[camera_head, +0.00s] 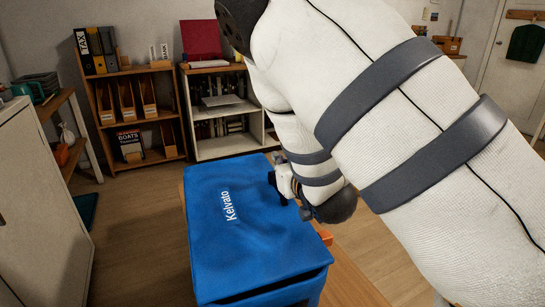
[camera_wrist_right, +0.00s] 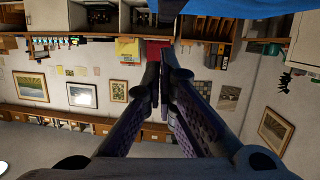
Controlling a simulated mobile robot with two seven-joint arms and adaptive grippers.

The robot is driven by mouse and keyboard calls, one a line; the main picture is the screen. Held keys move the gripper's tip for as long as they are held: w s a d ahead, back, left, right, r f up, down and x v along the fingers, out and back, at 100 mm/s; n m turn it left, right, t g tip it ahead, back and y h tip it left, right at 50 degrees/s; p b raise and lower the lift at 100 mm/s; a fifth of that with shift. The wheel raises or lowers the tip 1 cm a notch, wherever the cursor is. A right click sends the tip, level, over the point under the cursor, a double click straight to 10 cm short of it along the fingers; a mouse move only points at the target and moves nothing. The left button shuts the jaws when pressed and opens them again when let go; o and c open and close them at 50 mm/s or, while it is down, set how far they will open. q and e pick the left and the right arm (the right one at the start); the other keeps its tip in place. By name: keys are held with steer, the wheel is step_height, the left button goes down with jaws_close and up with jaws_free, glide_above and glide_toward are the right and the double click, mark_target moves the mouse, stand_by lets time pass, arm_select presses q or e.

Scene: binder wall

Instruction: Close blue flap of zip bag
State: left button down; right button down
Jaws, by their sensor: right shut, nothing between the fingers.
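The blue zip bag (camera_head: 240,245) with white "Kelvato" lettering stands on a wooden table. Its blue flap (camera_head: 260,215) lies spread over the top, a little wrinkled. At the near end, a dark line shows under the flap's edge, and the bag's side shows below. My right gripper (camera_head: 275,182) is at the bag's right side near the far end, partly hidden by my arm. In the wrist view its fingers (camera_wrist_right: 160,82) are shut with nothing between them. A strip of the blue bag (camera_wrist_right: 240,7) shows along the top there. My left gripper is not in view.
The wooden table (camera_head: 345,283) shows to the right of the bag, with a small orange item (camera_head: 325,237) beside it. Shelves (camera_head: 220,110) with binders and books stand behind. A pale cabinet (camera_head: 40,200) stands at left. Open floor lies between.

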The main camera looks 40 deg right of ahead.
steer(key=shift+s+a+f+b, duration=0.2)
steer(key=shift+s+f+b, duration=0.1)
steer(key=shift+s+f, duration=0.35)
steer(key=shift+w+d+r, duration=0.1)
steer(key=shift+w, duration=0.1)
steer(key=shift+s, duration=0.1)
steer(key=shift+d+f+m, duration=0.3)
steer(key=shift+d+f, duration=0.05)
steer(key=shift+f, duration=0.5)
steer(key=shift+a+r, duration=0.1)
